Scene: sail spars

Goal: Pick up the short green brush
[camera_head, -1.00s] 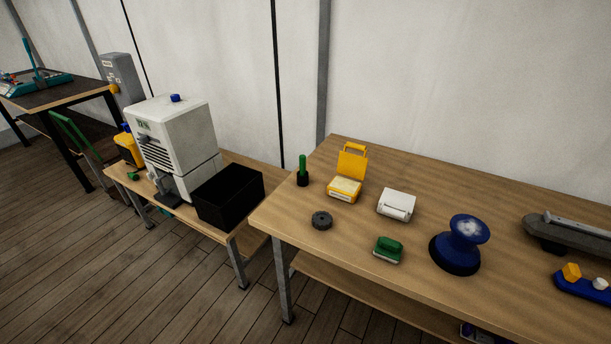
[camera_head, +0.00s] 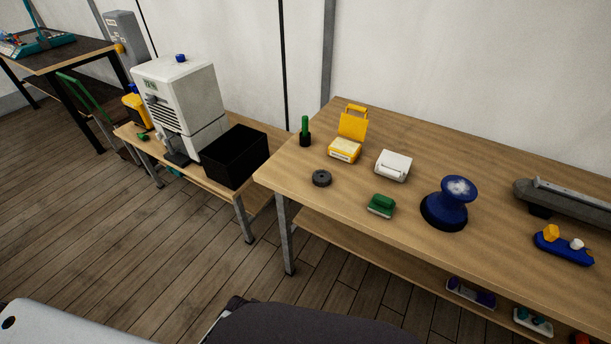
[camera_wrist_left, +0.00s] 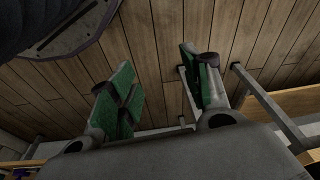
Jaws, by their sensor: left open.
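A short green brush (camera_head: 381,206) with a pale lower part lies near the front edge of the wooden table (camera_head: 480,190) in the head view. A green upright handle in a dark base (camera_head: 305,131) stands near the table's left corner. My left gripper (camera_wrist_left: 158,78) is open and empty in the left wrist view, with green pads on its fingers. Plank floor shows between and beyond the fingers. The brush does not show in that view, and the gripper is apart from it. My right gripper is not in view.
A black bin (camera_head: 235,156) and a white machine (camera_head: 180,100) stand on the lower bench at left.

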